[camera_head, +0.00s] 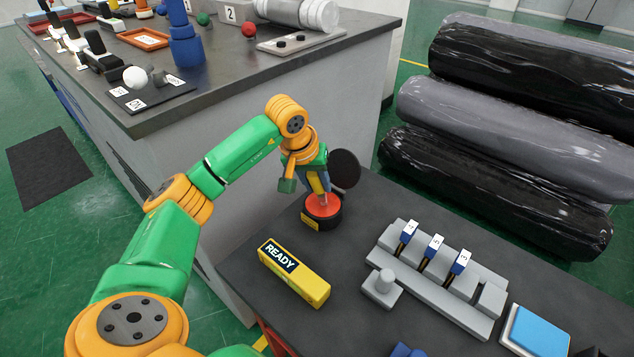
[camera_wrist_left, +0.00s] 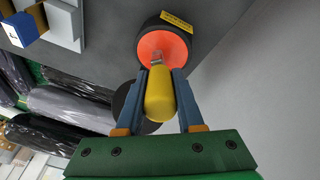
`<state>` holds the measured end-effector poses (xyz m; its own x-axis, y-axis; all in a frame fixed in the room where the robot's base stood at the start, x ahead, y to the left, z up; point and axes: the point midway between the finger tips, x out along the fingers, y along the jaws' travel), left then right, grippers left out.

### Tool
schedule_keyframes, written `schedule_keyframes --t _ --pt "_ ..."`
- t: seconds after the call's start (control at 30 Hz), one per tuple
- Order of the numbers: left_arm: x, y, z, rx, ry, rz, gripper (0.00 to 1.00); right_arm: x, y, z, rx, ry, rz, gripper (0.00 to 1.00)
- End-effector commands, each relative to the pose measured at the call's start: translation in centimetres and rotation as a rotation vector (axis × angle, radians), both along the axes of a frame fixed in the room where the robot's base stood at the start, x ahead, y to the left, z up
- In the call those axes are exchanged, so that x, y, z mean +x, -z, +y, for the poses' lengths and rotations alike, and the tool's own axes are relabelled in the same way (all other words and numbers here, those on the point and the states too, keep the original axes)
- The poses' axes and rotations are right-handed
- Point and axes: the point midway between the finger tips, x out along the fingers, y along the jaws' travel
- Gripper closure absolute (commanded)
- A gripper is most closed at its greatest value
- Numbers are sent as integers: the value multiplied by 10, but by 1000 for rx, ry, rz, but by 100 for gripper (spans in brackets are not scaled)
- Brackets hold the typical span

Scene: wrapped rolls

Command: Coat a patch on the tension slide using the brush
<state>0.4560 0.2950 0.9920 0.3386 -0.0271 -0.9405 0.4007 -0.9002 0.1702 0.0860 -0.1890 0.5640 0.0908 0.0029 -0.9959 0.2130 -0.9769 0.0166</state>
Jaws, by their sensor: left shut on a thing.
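My left gripper (camera_head: 318,182) is shut on the yellow handle of the brush (camera_wrist_left: 158,97), also between the fingers (camera_wrist_left: 164,76) in the left wrist view. The brush's metal neck points down into a round black pot (camera_head: 331,221) with an orange-red top (camera_head: 319,206); its bristles are hidden. The pot also shows in the wrist view (camera_wrist_left: 186,30). A grey stepped rack (camera_head: 440,281) on the right holds several blue numbered pieces (camera_head: 431,253). I cannot tell which part is the tension slide. My right gripper is not in view.
A black disc (camera_head: 344,169) stands behind the gripper. A yellow READY block (camera_head: 294,273) lies in front of the pot, and a grey knobbed piece (camera_head: 382,288) beside the rack. A blue pad (camera_head: 540,329) sits at right. Wrapped rolls (camera_head: 520,130) are stacked behind.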

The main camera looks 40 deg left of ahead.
Motion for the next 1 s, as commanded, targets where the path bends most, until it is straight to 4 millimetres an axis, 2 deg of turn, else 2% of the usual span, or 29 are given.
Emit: schedule_keyframes --t 0.03,0.1,0.5,1.0 --pt "0 -12 0 1 0 -2 100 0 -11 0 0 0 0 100" --pt "0 -21 0 1 0 -2 100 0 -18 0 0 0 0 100" --pt "0 -64 0 0 -1 -2 100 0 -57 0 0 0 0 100" --pt "0 -63 0 0 -1 -2 100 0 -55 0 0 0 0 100"
